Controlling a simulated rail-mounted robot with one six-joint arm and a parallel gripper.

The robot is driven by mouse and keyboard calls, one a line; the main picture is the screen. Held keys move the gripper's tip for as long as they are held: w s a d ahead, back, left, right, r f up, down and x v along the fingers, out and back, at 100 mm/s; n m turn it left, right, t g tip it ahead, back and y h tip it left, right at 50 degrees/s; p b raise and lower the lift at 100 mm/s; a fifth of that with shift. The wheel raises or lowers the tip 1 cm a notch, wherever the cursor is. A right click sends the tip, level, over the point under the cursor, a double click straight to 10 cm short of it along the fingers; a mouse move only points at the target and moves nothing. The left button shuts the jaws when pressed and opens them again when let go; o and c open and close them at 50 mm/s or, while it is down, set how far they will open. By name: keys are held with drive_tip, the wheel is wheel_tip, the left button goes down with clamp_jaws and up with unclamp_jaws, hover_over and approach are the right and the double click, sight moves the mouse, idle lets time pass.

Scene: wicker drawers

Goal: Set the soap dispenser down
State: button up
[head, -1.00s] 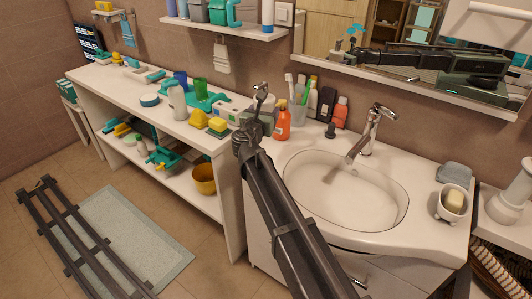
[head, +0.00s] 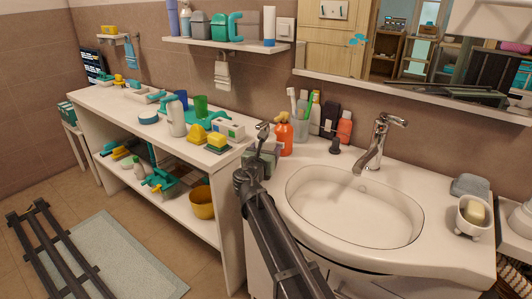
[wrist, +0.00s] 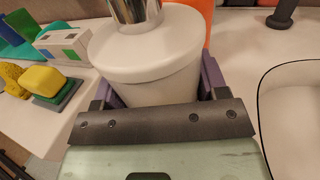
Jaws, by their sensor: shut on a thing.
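The soap dispenser is white with a chrome pump, and its body fills the top middle of the wrist view (wrist: 150,60). My gripper (wrist: 155,95) is shut on it, with a purple finger pad on either side. In the head view my gripper (head: 260,158) is at the left end of the sink counter (head: 300,160). There the dispenser's chrome pump (head: 263,130) sticks up above my gripper, which hides most of the white body. The dispenser looks upright. I cannot tell whether its base touches the counter.
An orange bottle (head: 284,138) stands close behind the dispenser, with a toothbrush cup (head: 301,127) and several bottles to its right. The basin (head: 355,205) is right of my gripper. A white box (head: 230,130) and a yellow sponge (head: 217,140) lie on the left shelf unit.

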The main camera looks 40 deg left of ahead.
drive_tip(key=o, duration=1.1)
drive_tip(key=shift+r+p, duration=0.25)
drive_tip(key=shift+p, duration=0.2)
drive_tip(key=v, duration=1.2)
drive_tip(key=shift+f, duration=0.1)
